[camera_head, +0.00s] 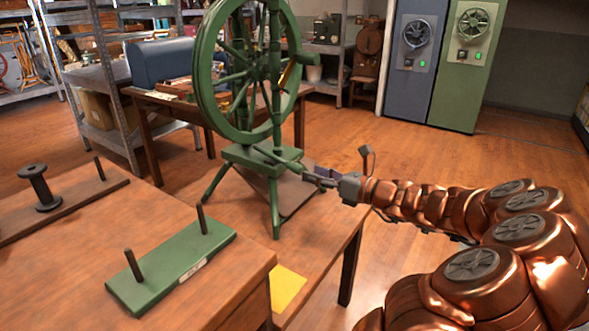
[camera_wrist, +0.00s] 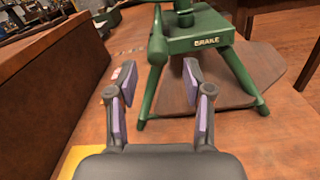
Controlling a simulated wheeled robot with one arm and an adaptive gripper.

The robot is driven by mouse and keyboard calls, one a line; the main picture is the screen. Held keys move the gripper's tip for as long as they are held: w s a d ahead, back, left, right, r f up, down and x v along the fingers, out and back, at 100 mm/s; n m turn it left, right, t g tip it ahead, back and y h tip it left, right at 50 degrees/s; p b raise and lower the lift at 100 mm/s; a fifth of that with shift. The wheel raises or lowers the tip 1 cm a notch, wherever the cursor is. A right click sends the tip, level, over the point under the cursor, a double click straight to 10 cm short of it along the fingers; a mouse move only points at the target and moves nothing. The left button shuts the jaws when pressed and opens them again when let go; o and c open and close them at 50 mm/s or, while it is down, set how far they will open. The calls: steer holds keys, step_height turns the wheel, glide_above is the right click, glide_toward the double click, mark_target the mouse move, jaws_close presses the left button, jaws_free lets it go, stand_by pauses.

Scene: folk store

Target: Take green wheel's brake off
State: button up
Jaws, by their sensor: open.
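The green spinning wheel (camera_head: 207,95) stands upright on a low wooden table. Its green base (camera_head: 250,157) has splayed legs. In the wrist view the base (camera_wrist: 232,32) carries a label reading BRAKE (camera_wrist: 207,42). A thick green rod end (camera_wrist: 157,45), which may be the brake lever, hangs at the base's left, ahead of my fingers. My gripper (camera_head: 322,175) is at the right of the base in the head view. In the wrist view my gripper (camera_wrist: 160,82) is open, with nothing between its purple-padded fingers. I cannot tell whether it touches the wheel.
A brown board (camera_head: 283,192) lies under the wheel's legs. A yellow sheet (camera_head: 287,287) lies at the table's front. On the nearer table are a green pegged board (camera_head: 172,262) and a dark spool (camera_head: 41,188). Two cabinets (camera_head: 412,55) stand behind. Open floor lies between.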

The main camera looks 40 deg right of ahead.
mark_target(301, 171)
steer(key=x, duration=0.2)
steer(key=b+x, duration=0.1)
steer(key=shift+w+a, duration=0.25)
steer(key=shift+a, duration=0.1)
steer(key=shift+x, duration=1.15)
steer(key=shift+d, duration=0.1)
jaws_close()
